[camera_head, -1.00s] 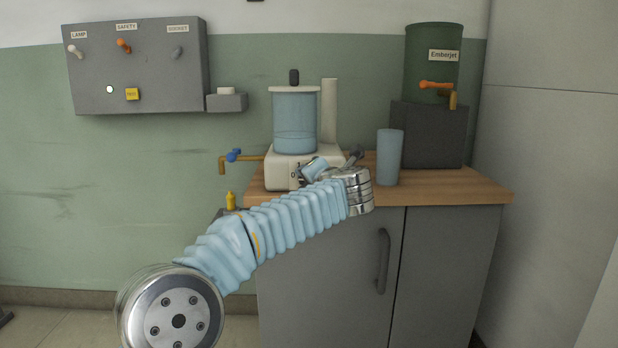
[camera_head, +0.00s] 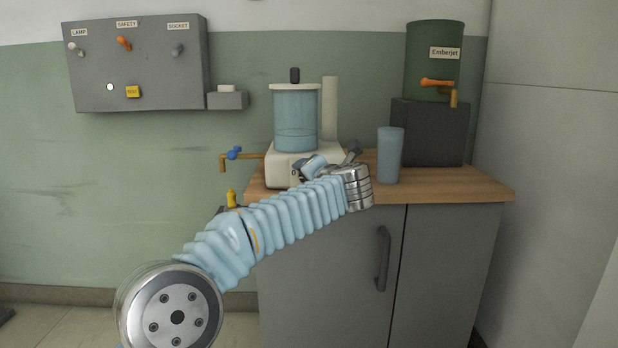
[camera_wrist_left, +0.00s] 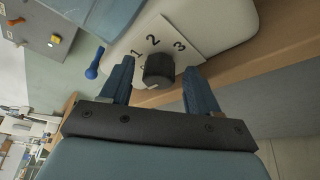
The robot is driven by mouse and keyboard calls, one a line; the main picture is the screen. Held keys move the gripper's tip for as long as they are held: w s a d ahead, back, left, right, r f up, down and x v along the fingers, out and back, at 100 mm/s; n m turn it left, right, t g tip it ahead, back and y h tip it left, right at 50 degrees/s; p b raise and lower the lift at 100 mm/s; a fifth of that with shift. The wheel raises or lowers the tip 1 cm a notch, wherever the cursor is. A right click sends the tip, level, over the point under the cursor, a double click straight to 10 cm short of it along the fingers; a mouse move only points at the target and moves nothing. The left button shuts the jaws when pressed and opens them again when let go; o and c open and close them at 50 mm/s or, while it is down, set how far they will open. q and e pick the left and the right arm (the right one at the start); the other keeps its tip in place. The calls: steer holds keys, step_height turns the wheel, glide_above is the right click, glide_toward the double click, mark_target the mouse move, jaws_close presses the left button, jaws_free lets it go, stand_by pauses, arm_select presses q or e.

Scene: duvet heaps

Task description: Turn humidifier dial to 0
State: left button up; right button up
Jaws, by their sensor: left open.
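The humidifier (camera_head: 296,120) has a clear blue tank on a cream base and stands on the wooden counter. Its black dial (camera_wrist_left: 158,69) shows in the left wrist view on a white plate marked 1, 2 and 3. A 0 mark is not readable there, and I cannot tell the dial's exact setting. My left gripper (camera_wrist_left: 158,80) is open, with one blue finger on each side of the dial; I cannot tell whether they touch it. In the head view my left arm hides most of the gripper (camera_head: 303,172) and the dial. My right gripper is not in view.
A blue cup (camera_head: 390,155) stands right of the humidifier. A green Emberjet urn (camera_head: 432,60) sits on a dark block at the counter's back right. A blue-handled tap (camera_head: 235,153) is at the left. A grey switch panel (camera_head: 140,65) hangs on the wall.

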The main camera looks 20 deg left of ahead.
arm_select(q)
steer(key=v, duration=1.4)
steer(key=shift+b, duration=0.35)
steer(key=shift+w+f, duration=0.15)
